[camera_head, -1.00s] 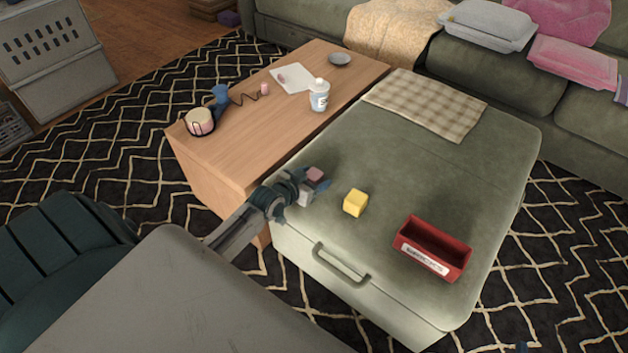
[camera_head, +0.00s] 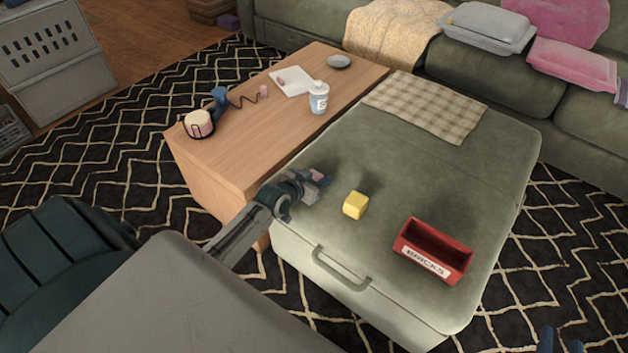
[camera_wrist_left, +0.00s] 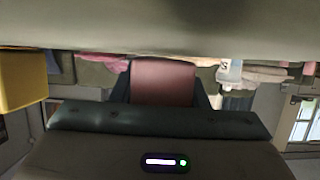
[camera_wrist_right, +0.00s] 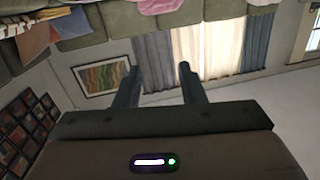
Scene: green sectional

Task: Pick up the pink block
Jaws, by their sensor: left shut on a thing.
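The pink block (camera_head: 318,176) is at the left edge of the green ottoman in the head view. My left gripper (camera_head: 319,179) is shut on it. In the left wrist view, the block (camera_wrist_left: 162,82) fills the space between the two dark fingers. I cannot tell whether it touches the ottoman. My right gripper (camera_wrist_right: 158,85) is open and empty in the right wrist view, its fingers apart. Its fingertips (camera_head: 560,342) show at the lower right of the head view.
A yellow block (camera_head: 355,205) sits right of my left gripper on the ottoman (camera_head: 440,175). A red bin (camera_head: 428,267) labelled BRICKS stands further right. A checked cloth (camera_head: 425,105) lies at the back. A wooden table (camera_head: 240,135) adjoins on the left.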

